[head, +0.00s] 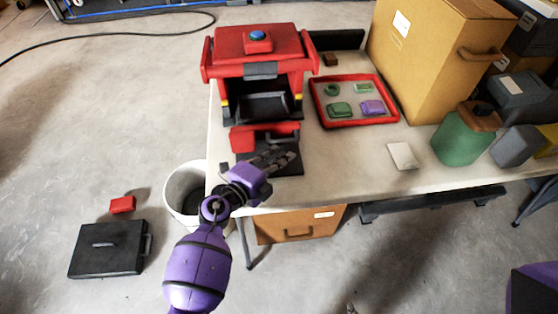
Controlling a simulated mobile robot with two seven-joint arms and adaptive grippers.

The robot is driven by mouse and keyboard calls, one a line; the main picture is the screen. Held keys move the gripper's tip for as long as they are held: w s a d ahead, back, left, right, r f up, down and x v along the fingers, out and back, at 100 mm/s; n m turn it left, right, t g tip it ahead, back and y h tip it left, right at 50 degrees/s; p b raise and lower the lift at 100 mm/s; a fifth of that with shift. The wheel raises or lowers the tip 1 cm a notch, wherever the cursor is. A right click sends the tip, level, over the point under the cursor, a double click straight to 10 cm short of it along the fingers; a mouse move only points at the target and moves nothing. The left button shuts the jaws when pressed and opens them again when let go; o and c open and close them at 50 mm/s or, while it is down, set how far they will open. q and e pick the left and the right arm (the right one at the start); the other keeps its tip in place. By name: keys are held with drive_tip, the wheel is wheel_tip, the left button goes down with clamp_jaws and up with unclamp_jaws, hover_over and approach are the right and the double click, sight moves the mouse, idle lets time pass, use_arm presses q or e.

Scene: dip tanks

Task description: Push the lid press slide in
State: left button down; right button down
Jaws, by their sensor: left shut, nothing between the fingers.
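The lid press (258,50) is a red machine with a blue button on top and a dark opening in front. It stands at the table's left end. Its slide, with a red front part (262,132) and a dark plate, sticks out of the opening toward me. My left gripper (288,154) is shut and empty, over the near part of the slide and just in front of the red part. I cannot tell whether it touches the slide. The gripper and wrist hide part of the plate. My right gripper is out of view.
A red-rimmed tray (314,96) with green and purple pieces lies right of the press. A tan box (420,65), a green container (461,138) and a white card (403,156) are farther right. A white bin (181,187) stands by the table's left edge.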

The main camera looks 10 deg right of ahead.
sight(279, 131)
use_arm(q)
drive_tip(key=shift+w, duration=0.35)
drive_tip(key=w, duration=0.7)
drive_tip(key=shift+w+f, duration=0.1)
drive_tip(key=shift+w, duration=0.15)
drive_tip(key=shift+a+r, duration=0.1)
drive_tip(key=shift+r, duration=0.1)
